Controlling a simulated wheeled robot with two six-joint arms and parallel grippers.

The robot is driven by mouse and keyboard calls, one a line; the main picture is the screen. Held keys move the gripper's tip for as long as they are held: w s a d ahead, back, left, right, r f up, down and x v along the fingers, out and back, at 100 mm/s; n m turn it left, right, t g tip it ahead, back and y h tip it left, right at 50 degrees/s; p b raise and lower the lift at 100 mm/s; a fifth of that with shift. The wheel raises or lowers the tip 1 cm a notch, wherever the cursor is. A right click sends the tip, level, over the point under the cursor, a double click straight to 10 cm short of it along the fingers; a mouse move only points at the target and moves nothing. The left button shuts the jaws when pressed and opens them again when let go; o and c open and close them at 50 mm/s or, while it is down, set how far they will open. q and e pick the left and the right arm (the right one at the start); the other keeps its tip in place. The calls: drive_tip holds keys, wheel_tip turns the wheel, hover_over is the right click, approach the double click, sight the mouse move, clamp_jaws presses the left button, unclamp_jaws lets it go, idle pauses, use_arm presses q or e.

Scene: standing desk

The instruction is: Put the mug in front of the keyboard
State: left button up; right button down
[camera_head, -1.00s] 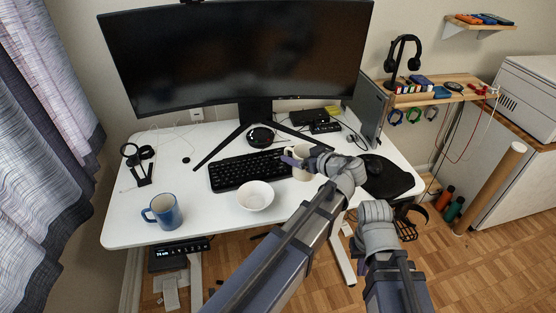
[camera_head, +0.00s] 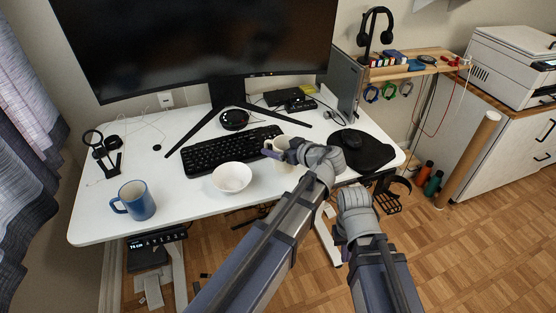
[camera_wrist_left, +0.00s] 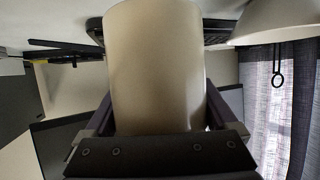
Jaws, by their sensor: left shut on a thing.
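My left gripper (camera_head: 284,153) is shut on a cream mug (camera_head: 281,146) at the right end of the black keyboard (camera_head: 205,155). In the left wrist view the mug (camera_wrist_left: 155,65) fills the space between the two fingers. I cannot tell whether its base touches the desk. A blue mug (camera_head: 138,203) stands upright near the desk's front left. My right arm is at the lower right, over the floor, and its gripper fingers are hidden.
A white bowl (camera_head: 232,178) sits just in front of the keyboard, left of the held mug. A mouse on a black mat (camera_head: 365,155) lies to the right. The monitor's stand (camera_head: 226,95) is behind. The white desk (camera_head: 185,210) is bare between blue mug and bowl.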

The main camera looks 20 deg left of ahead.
use_arm(q)
drive_tip(key=shift+f+b, duration=1.95)
drive_tip(key=shift+r, duration=0.15)
drive_tip(key=o, duration=1.4)
drive_tip(key=shift+c, duration=0.2)
drive_tip(key=shift+r, duration=0.1)
